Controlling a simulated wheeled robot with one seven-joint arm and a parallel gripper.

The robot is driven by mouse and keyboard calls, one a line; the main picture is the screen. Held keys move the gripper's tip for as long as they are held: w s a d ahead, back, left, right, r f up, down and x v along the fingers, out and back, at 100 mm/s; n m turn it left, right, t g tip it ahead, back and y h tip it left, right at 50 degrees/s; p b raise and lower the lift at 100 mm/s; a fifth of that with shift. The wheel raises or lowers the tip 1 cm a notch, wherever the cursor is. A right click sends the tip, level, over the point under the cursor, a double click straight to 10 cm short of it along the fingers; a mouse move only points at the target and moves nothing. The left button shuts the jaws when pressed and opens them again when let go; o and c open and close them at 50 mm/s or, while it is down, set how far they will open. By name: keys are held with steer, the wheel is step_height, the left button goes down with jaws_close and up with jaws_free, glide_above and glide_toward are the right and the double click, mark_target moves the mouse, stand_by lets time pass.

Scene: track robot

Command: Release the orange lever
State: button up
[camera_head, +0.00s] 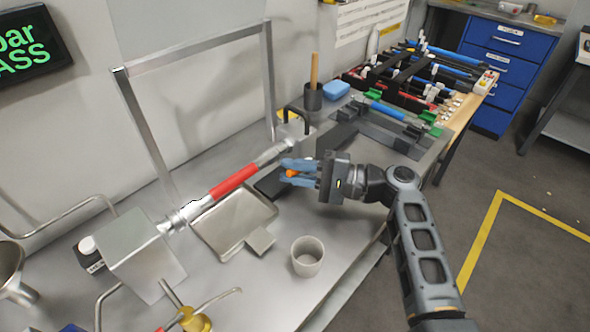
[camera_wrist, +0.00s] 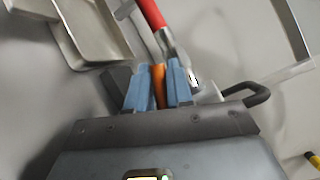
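The orange lever (camera_wrist: 158,86) stands between the two blue fingers of my gripper (camera_wrist: 159,92) in the wrist view. The fingers lie close against it on both sides, with little or no gap. In the head view my gripper (camera_head: 297,173) reaches in from the right above the bench, and only a small piece of the orange lever (camera_head: 292,173) shows between the fingers. The rest of the lever and its mount are hidden. The red-sleeved pipe (camera_head: 232,182) runs just beyond the fingertips; it also shows in the wrist view (camera_wrist: 152,13).
A metal tray (camera_head: 225,243) and a grey cup (camera_head: 307,258) stand on the bench, left of and below my gripper. A metal box (camera_head: 140,262) is at the pipe's left end. A metal frame (camera_head: 192,63) rises behind. A wooden-handled tool stands in a dark holder (camera_head: 313,97) at the back.

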jaws_close()
steer(key=m, duration=0.1)
steer(key=r+m+y, duration=0.1)
steer(key=m, duration=0.1)
steer(key=w+d+r+m+t+y, duration=0.1)
steer(key=shift+r+m, duration=0.1)
steer(key=shift+m, duration=0.2)
steer(key=o, duration=0.5)
jaws_free()
steer(key=shift+w, duration=0.1)
